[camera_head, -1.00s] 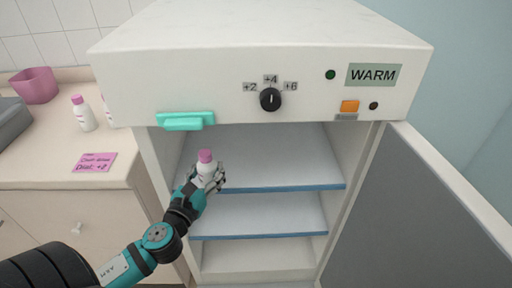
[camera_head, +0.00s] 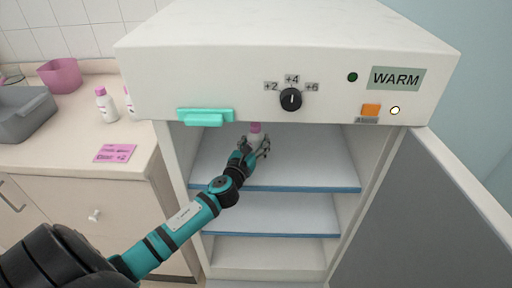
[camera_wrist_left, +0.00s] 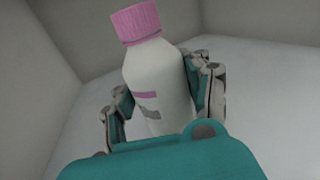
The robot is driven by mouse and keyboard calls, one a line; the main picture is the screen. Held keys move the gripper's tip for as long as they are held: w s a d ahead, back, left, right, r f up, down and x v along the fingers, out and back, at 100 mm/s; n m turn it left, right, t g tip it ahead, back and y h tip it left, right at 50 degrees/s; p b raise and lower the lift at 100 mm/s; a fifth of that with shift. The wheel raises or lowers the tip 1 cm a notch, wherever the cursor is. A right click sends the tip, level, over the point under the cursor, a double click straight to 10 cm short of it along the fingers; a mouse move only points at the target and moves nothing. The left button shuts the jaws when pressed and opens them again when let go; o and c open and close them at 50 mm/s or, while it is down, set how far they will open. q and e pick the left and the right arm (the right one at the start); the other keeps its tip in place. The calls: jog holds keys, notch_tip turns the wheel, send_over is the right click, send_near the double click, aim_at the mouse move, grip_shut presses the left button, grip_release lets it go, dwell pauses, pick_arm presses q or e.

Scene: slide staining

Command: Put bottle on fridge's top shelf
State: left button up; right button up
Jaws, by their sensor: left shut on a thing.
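My left gripper (camera_head: 258,147) is inside the open fridge (camera_head: 270,60), over the top shelf (camera_head: 310,171). It is shut on a white bottle with a pink cap (camera_head: 255,129). In the left wrist view the bottle (camera_wrist_left: 157,85) is between the fingers, slightly tilted in the picture, with pale interior walls and a pale surface behind it. Whether the bottle's base touches the shelf is hidden by the gripper. My right gripper is not in view.
The fridge door (camera_head: 420,220) stands open at the right. A lower shelf (camera_head: 270,212) is empty. On the left counter are another white bottle (camera_head: 105,105), a pink note (camera_head: 116,153), a pink bin (camera_head: 60,76) and a grey tray (camera_head: 25,115).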

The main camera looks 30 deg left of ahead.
pick_arm(q)
notch_tip(320, 180, down, 2)
jog(key=shift+f, duration=0.1)
jog(key=o, duration=1.4)
jog(key=shift+c, duration=0.2)
jog(key=shift+r, duration=0.2)
jog(key=shift+s+f, duration=0.15)
jog(key=shift+s, duration=0.2)
jog(key=s+d+b, duration=0.1)
jog(key=s+d, duration=0.1)
jog(key=s, duration=0.9)
jog(key=shift+d, duration=0.15)
